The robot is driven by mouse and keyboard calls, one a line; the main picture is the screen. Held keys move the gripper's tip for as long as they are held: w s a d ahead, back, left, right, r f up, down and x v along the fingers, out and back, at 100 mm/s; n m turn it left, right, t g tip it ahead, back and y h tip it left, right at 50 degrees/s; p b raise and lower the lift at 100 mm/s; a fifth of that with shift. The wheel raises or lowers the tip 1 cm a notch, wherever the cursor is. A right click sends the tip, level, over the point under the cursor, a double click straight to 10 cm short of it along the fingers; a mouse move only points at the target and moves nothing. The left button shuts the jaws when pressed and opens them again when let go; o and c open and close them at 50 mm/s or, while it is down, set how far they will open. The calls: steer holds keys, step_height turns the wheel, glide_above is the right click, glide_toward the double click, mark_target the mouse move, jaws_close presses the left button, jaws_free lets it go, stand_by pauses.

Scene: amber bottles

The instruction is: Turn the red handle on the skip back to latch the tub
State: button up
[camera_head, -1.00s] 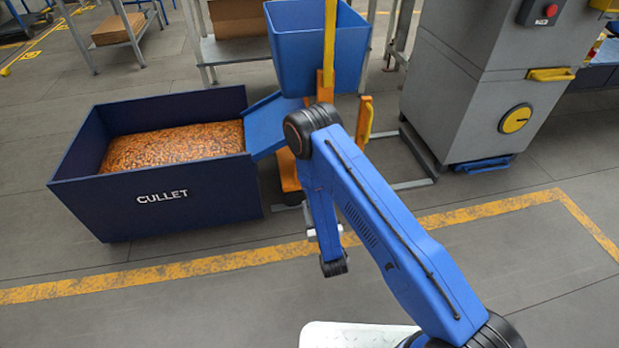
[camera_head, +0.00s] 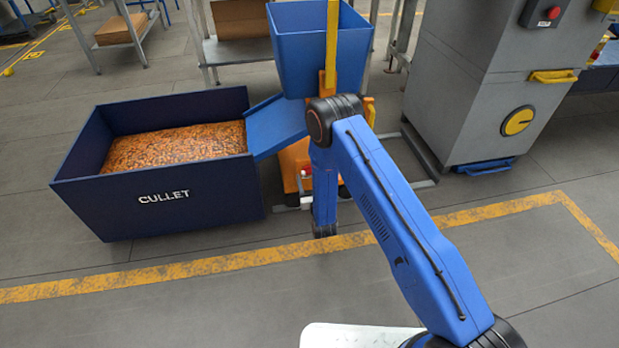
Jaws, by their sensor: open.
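The skip's blue tub (camera_head: 297,62) stands at the top middle, about upright, on an orange frame (camera_head: 292,162). A yellow upright bar (camera_head: 331,48) rises in front of it. I cannot make out the red handle; my arm covers much of the frame's front. My gripper (camera_head: 306,180) is low in front of the orange frame, mostly hidden behind my blue forearm. Small pale and reddish bits show at the forearm's sides, too small to tell apart. The gripper is open; I cannot see whether it touches anything.
A blue chute (camera_head: 274,126) slopes left from the skip to the dark blue CULLET bin (camera_head: 160,212), filled with orange-brown bits. A grey machine (camera_head: 480,90) stands right. A yellow floor line (camera_head: 130,277) crosses in front; the floor nearer me is clear.

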steer(key=shift+w+a, duration=0.2)
steer(key=shift+w, duration=0.45)
steer(key=c, duration=1.1)
steer(key=shift+o, duration=0.2)
